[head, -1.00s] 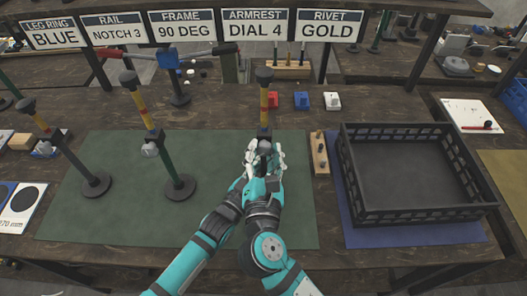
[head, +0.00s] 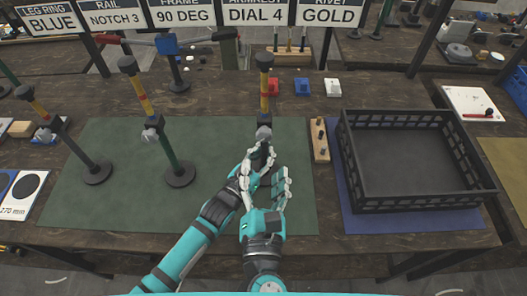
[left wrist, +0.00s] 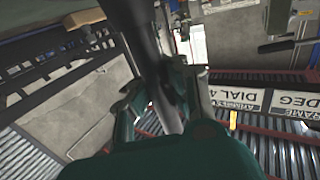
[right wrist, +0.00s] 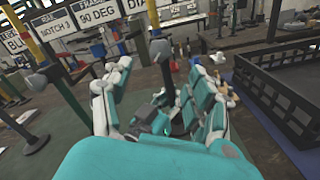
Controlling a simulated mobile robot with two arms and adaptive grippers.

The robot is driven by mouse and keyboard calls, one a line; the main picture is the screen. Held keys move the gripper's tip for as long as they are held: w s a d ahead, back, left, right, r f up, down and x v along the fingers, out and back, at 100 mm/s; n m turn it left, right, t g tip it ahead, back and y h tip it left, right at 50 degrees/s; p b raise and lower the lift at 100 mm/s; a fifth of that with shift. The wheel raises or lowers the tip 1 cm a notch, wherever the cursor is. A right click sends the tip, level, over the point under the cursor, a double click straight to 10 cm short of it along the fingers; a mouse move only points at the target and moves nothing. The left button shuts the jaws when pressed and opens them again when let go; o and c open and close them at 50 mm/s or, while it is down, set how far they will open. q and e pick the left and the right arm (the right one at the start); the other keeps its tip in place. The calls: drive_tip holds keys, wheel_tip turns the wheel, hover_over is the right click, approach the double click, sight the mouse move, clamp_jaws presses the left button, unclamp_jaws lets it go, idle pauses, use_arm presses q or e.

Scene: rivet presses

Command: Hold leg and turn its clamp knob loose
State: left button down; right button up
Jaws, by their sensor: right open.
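The held leg (head: 264,90) stands upright at the back middle of the green mat, with a yellow and red upper tube and a black cap. Its grey clamp with knob (head: 263,133) is at mid-height, and it also shows in the right wrist view (right wrist: 160,50). My left gripper (head: 261,156) is closed around the leg below the clamp; the dark tube (left wrist: 148,45) runs between its fingers in the left wrist view. My right gripper (head: 266,174) is open and empty, its fingers spread, just nearer than the left gripper and below the clamp.
Two similar legs (head: 144,95) (head: 49,122) stand on the green mat (head: 110,215) to the left. A black crate (head: 415,207) is on the blue mat at right, with a wooden peg block (head: 319,145) between. Red, blue and white blocks (head: 302,87) lie behind.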

drive_tip(key=shift+s, duration=1.45)
drive_tip(key=shift+w+a, duration=0.1)
